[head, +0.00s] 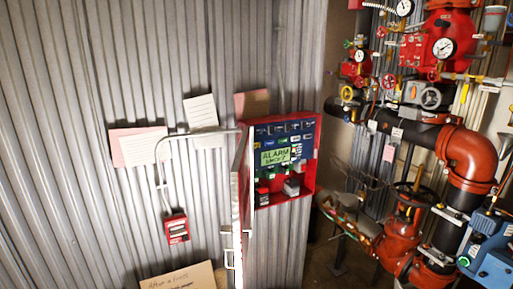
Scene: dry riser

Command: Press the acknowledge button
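A red alarm panel box (312,178) hangs on the corrugated metal wall, right of the middle of the head view. Its door (240,185) stands open and is seen nearly edge-on at the left. Inside, a dark blue face carries a lit green display (275,157) reading "ALARM" with a blurred second line. Small buttons or modules sit in rows around the display. Which one is the acknowledge button is too small to tell. My gripper is not in view.
A small red call point (177,228) hangs on the wall at the left, below a conduit. Paper notes (201,112) and a cardboard sign (180,278) are nearby. Red valves and piping (467,155) crowd the right side. Nothing visibly blocks the panel's face.

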